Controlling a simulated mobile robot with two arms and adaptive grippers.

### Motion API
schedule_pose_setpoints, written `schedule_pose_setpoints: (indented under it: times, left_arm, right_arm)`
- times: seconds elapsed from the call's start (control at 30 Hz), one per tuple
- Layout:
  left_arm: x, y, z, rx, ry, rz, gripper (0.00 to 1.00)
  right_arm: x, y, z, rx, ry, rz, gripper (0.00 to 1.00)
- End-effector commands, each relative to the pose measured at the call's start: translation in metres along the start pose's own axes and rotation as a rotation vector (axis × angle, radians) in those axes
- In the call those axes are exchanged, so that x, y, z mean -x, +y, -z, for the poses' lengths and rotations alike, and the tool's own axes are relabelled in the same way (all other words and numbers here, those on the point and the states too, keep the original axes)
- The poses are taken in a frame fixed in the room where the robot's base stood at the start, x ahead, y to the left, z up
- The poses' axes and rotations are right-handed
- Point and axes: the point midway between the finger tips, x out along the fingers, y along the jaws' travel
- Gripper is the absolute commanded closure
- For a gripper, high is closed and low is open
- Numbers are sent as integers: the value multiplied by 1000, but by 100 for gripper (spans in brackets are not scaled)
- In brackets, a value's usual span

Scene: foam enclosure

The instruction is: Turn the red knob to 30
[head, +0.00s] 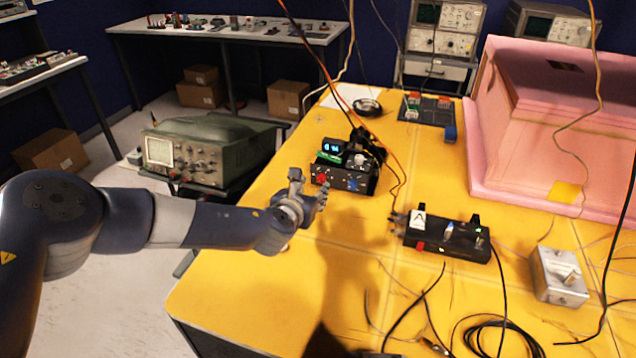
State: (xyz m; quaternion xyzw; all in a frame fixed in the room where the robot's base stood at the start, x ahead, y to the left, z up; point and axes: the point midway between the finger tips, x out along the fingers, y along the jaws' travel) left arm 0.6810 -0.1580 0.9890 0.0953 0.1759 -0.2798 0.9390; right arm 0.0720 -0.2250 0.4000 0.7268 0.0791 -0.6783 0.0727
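A small black device (343,178) with dials stands on the yellow table in the middle of the head view. A red knob (321,178) is on the left of its front panel. Its pointer and scale are too small to read. My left gripper (309,186) is just in front of the device's left end, close to the red knob. Its fingers look spread and empty; I cannot tell whether they touch the knob. My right gripper is not in view.
A black box marked "A" (446,238) and a grey switch box (558,276) stand to the right on the yellow table (240,300). Loose cables (490,325) lie at the front right. A pink foam enclosure (520,120) stands at the right. Wires hang over the device.

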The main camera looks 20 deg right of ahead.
Motion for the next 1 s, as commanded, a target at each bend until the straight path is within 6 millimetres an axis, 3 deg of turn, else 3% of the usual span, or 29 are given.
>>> schedule_pose_setpoints:
  times: [0.3,0.5,1.0]
  left_arm:
    - [-33,0,0,1,-1,-2,60]
    - [-50,0,1,1,0,-2,60]
    - [-65,0,-1,2,-1,-1,60]
  right_arm:
    - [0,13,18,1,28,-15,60]
    - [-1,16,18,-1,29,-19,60]
    - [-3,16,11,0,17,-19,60]
